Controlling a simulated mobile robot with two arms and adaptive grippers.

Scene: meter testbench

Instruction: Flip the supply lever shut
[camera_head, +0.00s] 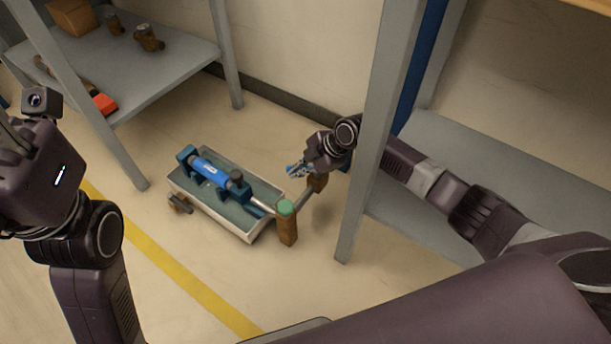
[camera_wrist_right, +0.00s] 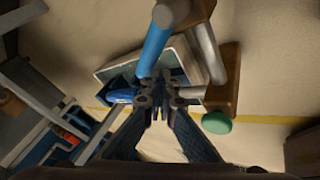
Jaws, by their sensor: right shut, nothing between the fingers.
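The test bench is a low grey tray (camera_head: 228,224) on the floor, carrying a blue cylindrical meter (camera_head: 208,170) between dark teal clamps. A pipe runs from it to a brown post (camera_head: 288,232) with a green round cap (camera_head: 286,207). In the right wrist view a blue lever (camera_wrist_right: 155,48) sticks out from a brown fitting beside the silver pipe (camera_wrist_right: 207,55). My right gripper (camera_head: 295,171) is shut and empty, its tips (camera_wrist_right: 160,98) close to the lever's free end; I cannot tell whether they touch. My left gripper is largely cut off at the left edge; its fingers are unclear.
A grey shelf (camera_head: 165,75) with brown parts and a red-and-black item stands at the back left. A shelf upright (camera_head: 375,130) stands close to my right arm. A yellow floor line (camera_head: 165,262) runs in front of the bench.

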